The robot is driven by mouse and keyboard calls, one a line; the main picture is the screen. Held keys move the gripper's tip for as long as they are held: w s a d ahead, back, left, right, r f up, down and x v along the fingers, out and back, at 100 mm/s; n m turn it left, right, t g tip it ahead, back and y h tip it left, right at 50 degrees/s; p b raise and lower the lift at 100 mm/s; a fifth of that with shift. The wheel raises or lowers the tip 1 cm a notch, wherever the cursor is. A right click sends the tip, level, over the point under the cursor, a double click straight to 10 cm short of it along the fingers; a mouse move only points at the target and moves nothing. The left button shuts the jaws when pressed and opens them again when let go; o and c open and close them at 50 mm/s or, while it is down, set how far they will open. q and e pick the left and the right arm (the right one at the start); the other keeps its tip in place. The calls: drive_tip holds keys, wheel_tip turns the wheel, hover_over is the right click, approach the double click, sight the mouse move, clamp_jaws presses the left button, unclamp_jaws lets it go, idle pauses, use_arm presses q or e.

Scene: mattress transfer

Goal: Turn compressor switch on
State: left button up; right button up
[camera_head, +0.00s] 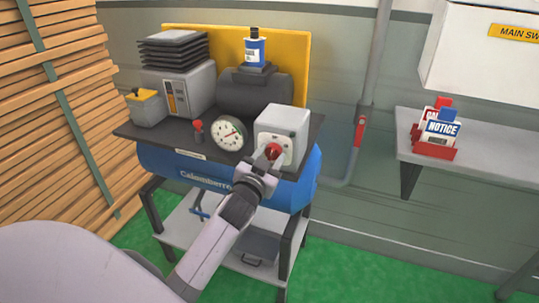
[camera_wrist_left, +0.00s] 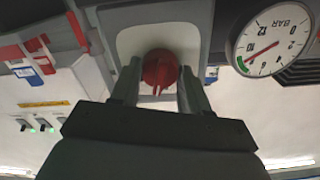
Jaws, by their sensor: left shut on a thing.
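The compressor has a blue tank (camera_head: 190,172) and stands on a grey stand. A light grey switch box (camera_head: 284,124) sits at the right of its dark top plate and carries a red rotary switch (camera_head: 273,151). My left gripper (camera_head: 266,156) reaches up to the box front and is shut on the red switch. In the left wrist view the red switch (camera_wrist_left: 160,70) sits between the two fingers of my left gripper (camera_wrist_left: 158,84). The fingers partly hide the box face, and I cannot read the switch markings. My right gripper is not in view.
A round gauge (camera_head: 228,133) stands left of the box, with a small red valve (camera_head: 197,130) beside it. A blue bottle (camera_head: 254,48) stands on the motor. A shelf (camera_head: 470,163) with notice signs (camera_head: 437,130) is at right. Stacked wood (camera_head: 50,110) is at left.

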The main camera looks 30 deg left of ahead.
use_arm(q)
drive_tip(key=m+p, duration=0.1)
drive_tip(key=m, duration=0.3)
drive_tip(key=shift+m, duration=0.3)
drive_tip(key=shift+m+p, duration=0.35)
drive_tip(key=shift+m, duration=1.65)
drive_tip(key=o, duration=1.1)
drive_tip(key=shift+c, duration=0.2)
drive_tip(key=v, duration=0.7)
